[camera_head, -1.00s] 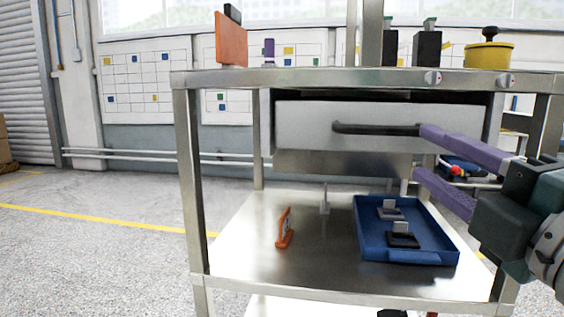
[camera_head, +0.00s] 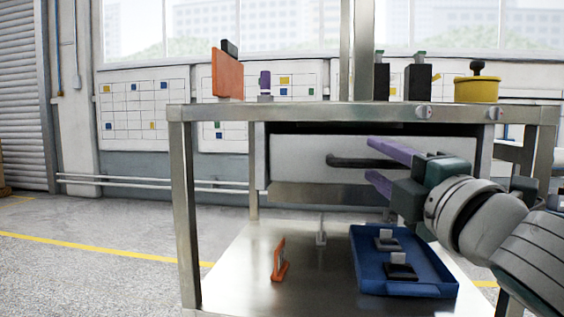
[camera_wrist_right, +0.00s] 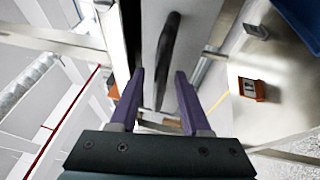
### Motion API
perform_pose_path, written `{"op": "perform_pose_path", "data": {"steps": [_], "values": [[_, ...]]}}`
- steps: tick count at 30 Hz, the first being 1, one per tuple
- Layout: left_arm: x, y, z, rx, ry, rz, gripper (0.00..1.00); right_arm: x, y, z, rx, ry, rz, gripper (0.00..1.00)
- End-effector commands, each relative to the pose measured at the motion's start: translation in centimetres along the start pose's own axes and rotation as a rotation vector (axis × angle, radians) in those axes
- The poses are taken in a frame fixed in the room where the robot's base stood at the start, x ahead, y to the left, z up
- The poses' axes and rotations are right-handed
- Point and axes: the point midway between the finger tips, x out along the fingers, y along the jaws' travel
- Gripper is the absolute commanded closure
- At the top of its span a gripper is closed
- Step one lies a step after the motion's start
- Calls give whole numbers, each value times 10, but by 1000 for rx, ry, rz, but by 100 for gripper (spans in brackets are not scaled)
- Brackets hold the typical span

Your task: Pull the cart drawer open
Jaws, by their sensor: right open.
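The cart (camera_head: 180,210) is a metal frame with a drawer (camera_head: 300,152) under its top. The grey drawer front carries a dark horizontal bar handle (camera_head: 345,161), also in the right wrist view (camera_wrist_right: 168,40). My right gripper (camera_head: 371,160) has purple fingers, one above and one below the handle's right part. In the right wrist view the handle lies between the open fingers (camera_wrist_right: 159,80), with a visible gap to each. The handle's right end is partly hidden behind my gripper in the head view. My left gripper is out of view.
The cart top holds an orange panel (camera_head: 228,75), a purple item (camera_head: 265,83), black blocks (camera_head: 418,83) and a yellow pot (camera_head: 476,90). The lower shelf holds an orange piece (camera_head: 279,260) and a blue tray (camera_head: 400,285). Open floor (camera_head: 90,280) lies left.

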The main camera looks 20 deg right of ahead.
Motion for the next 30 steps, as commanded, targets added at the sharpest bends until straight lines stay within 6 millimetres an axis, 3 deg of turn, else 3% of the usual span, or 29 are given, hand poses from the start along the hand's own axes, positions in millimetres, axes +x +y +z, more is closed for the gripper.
{"op": "perform_pose_path", "data": {"steps": [2,13,30], "values": [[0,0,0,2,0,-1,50,0,0,0,0,0,0,58],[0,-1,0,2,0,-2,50,0,0,0,0,0,0,100],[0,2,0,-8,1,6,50,0,0,0,0,0,0,100]]}}
